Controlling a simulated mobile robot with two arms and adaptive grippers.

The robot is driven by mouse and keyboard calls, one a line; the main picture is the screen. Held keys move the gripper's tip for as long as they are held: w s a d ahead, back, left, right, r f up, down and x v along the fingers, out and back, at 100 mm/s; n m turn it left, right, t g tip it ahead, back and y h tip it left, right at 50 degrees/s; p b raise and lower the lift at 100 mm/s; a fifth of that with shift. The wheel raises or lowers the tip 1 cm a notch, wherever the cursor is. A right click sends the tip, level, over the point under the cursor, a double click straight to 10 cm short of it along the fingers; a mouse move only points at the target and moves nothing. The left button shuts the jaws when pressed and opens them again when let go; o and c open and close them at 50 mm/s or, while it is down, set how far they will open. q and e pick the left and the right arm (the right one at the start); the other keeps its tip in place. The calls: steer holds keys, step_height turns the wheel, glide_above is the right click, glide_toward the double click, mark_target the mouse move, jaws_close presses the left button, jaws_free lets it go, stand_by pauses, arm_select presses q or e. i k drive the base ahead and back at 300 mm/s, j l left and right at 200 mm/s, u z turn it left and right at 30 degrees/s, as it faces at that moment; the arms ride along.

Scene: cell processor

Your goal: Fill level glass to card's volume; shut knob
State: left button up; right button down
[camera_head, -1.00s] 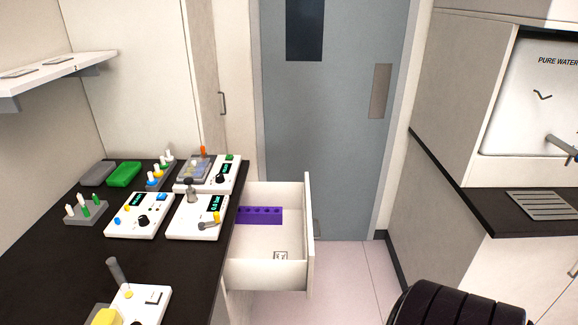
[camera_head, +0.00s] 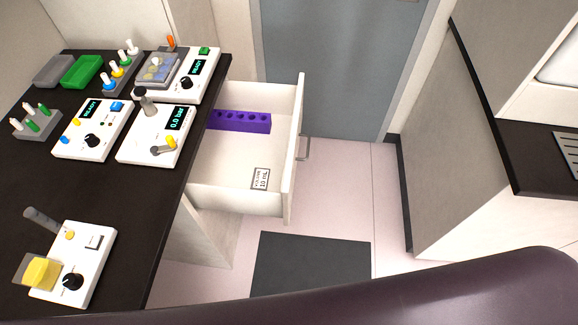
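The card (camera_head: 261,178) lies in the open drawer (camera_head: 236,202) near its front right corner. It reads "VOLUME 10 mL". At the left front of the bench, a white device (camera_head: 84,258) carries a black knob (camera_head: 72,282), a grey cylinder (camera_head: 42,220) leaning beside it and a yellow block in a clear container (camera_head: 38,271). I cannot tell a level glass among the things in view. Neither gripper is in view; a dark rounded shape, likely part of my arm or body, fills the lower right.
The black bench (camera_head: 110,190) holds several white devices, one reading "0.0 bar" (camera_head: 156,135), and a green tray (camera_head: 81,72). A purple rack (camera_head: 239,120) sits in the drawer. A dark mat (camera_head: 311,265) lies on the floor. A second counter (camera_head: 530,170) stands at right.

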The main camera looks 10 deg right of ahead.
mark_target(73, 282)
steer(key=u, duration=1.75)
